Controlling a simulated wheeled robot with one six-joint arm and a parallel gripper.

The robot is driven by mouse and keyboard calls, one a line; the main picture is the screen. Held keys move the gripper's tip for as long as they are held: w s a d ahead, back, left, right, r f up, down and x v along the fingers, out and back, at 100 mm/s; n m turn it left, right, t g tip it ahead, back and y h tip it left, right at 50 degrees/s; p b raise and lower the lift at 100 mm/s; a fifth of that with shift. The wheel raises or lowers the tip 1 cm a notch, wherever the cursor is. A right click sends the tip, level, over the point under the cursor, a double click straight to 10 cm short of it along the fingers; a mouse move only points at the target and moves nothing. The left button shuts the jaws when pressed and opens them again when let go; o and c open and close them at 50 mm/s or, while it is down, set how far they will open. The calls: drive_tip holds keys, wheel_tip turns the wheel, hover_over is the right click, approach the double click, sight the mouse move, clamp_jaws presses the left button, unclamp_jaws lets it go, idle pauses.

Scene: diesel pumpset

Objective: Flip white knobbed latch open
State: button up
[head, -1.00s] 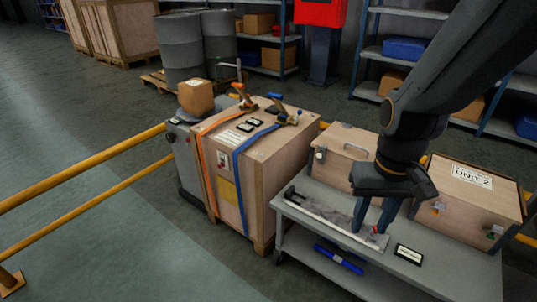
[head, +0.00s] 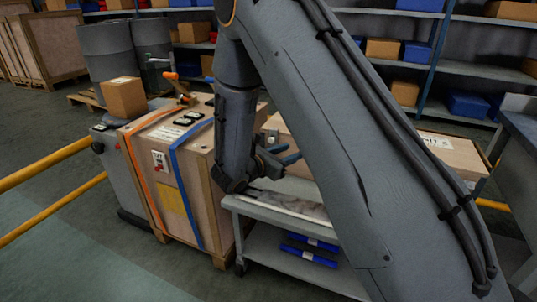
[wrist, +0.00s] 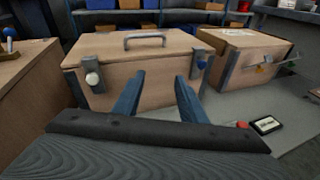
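The white knobbed latch (wrist: 92,80) is on the left front of a wooden case (wrist: 145,83) in the wrist view. Its white knob hangs at the lower end of a grey metal latch. A second latch with a blue knob (wrist: 201,64) is on the right front of the same case. My gripper (wrist: 158,76) is open and empty, its two blue fingers pointing at the case front between the latches. The white knob lies left of the left finger, apart from it. In the head view my gripper (head: 296,154) is in front of the case, which my arm partly hides.
The case stands on a grey cart (head: 262,209). A second wooden case (wrist: 243,58) stands to its right. A black-framed label (wrist: 266,125) and a small red thing (wrist: 242,125) lie on the cart top. A strapped crate (head: 190,180) stands left of the cart.

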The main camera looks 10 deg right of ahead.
sight(271, 141)
drive_tip(key=w+a+f+n+t+y+b, duration=0.2)
drive_tip(key=w+a+f+n+t, duration=0.25)
drive_tip(key=w+a, duration=0.3)
drive_tip(key=shift+n+t, duration=0.25)
drive_tip(key=shift+t, duration=0.2)
drive_tip(key=x, duration=0.4)
drive_tip(key=r+x, duration=0.1)
drive_tip(key=x, duration=0.2)
drive_tip(key=shift+w+a+b, duration=0.2)
drive_tip(key=shift+b, duration=0.1)
clamp_jaws()
